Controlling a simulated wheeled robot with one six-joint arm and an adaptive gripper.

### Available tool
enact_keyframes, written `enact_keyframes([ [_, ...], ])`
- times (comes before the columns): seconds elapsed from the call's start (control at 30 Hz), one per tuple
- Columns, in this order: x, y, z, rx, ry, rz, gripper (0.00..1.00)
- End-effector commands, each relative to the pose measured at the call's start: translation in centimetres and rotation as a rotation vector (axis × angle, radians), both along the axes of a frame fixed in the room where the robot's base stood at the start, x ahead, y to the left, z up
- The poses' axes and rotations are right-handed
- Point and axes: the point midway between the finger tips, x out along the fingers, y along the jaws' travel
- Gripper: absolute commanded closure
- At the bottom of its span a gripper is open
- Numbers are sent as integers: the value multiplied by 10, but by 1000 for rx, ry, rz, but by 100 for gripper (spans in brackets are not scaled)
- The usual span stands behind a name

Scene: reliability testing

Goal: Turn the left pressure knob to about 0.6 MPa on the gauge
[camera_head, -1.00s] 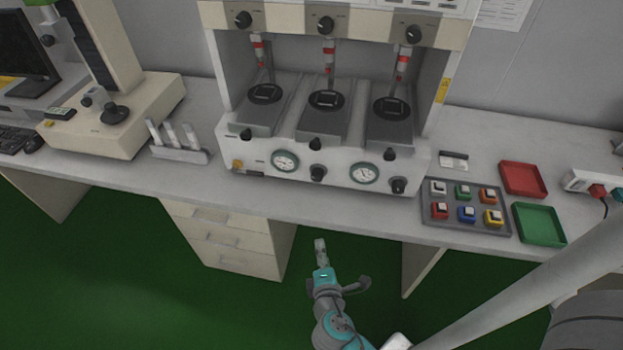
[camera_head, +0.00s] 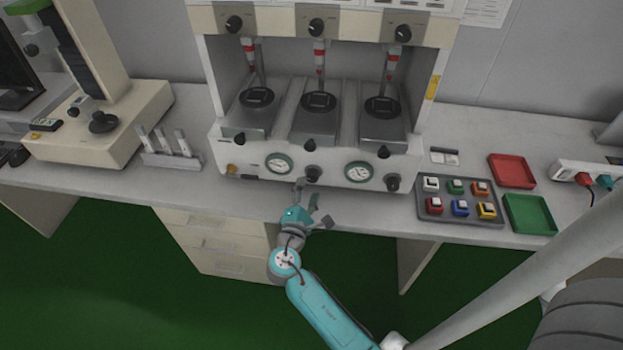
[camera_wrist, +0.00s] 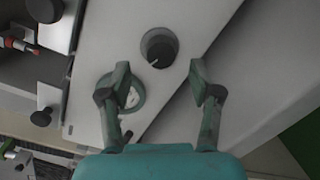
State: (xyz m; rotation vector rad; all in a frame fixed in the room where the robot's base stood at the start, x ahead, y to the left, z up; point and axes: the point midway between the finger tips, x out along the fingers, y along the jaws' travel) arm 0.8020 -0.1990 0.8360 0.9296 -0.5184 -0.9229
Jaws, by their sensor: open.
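The left pressure knob (camera_head: 312,174) is a black round knob on the white front panel, just right of the left gauge (camera_head: 279,163). In the wrist view the knob (camera_wrist: 159,47) lies ahead of the fingertips, roughly centred between them. My gripper (camera_head: 308,198) is open and empty just in front of the panel, slightly below the knob. In the wrist view its fingers (camera_wrist: 160,78) stand apart and do not visibly touch the knob. The left finger partly hides a gauge (camera_wrist: 134,98); its reading is too small to tell.
The right gauge (camera_head: 359,172) and right knob (camera_head: 392,182) sit further along the panel. A button box (camera_head: 461,216), red tray (camera_head: 512,171) and green tray (camera_head: 529,213) lie to the right on the bench.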

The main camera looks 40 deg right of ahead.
Motion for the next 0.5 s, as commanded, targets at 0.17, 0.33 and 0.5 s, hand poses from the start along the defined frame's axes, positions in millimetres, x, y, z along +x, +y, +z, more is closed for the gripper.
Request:
enact_keyframes([
  [0.17, 15, -25, 0, 0, -1, -2, 36],
  [0.33, 23, -37, 0, 0, 0, 0, 36],
  [0.5, 26, -42, 0, 0, 0, 1, 36],
])
